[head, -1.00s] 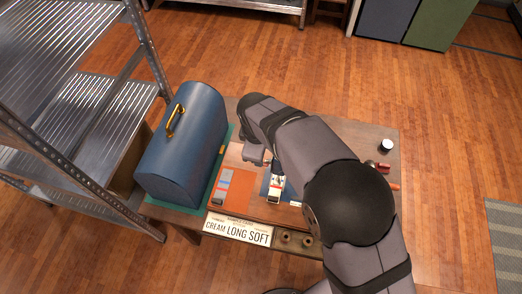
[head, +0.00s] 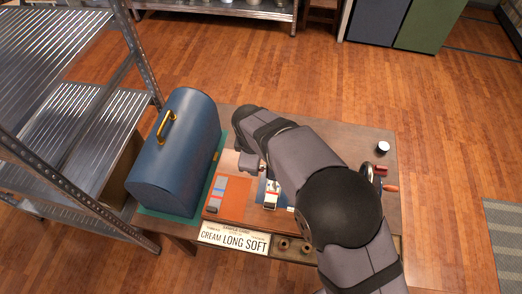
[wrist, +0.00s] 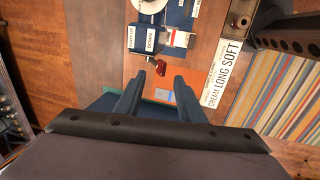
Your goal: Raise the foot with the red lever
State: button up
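The red lever (wrist: 159,64) shows in the wrist view, low on a small white-and-dark machine part (wrist: 176,38). In the head view the white machine part (head: 271,198) sits on a blue plate, partly hidden by my arm, and I cannot make out the lever clearly. My gripper (wrist: 159,82) is open and empty, with the lever just past and between its fingertips, not visibly touched. In the head view my gripper (head: 262,166) is above the table just behind the machine part. The foot is not clearly visible.
A blue domed case (head: 176,155) with a brass handle stands left of the work area. An orange mat (head: 236,205) with colour swatches lies between. A "CREAM LONG SOFT" sign (head: 233,239) is at the front edge. A metal shelf (head: 75,115) is at far left.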

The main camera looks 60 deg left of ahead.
jog(key=shift+w+a+f+b, duration=0.15)
jog(key=shift+f+b, duration=0.5)
jog(key=shift+f, duration=0.4)
jog(key=shift+w+a+f+b, duration=0.15)
jog(key=shift+f+b, duration=0.45)
jog(key=shift+f, duration=0.45)
jog(key=shift+f, duration=0.35)
jog(key=shift+w+a+r, duration=0.1)
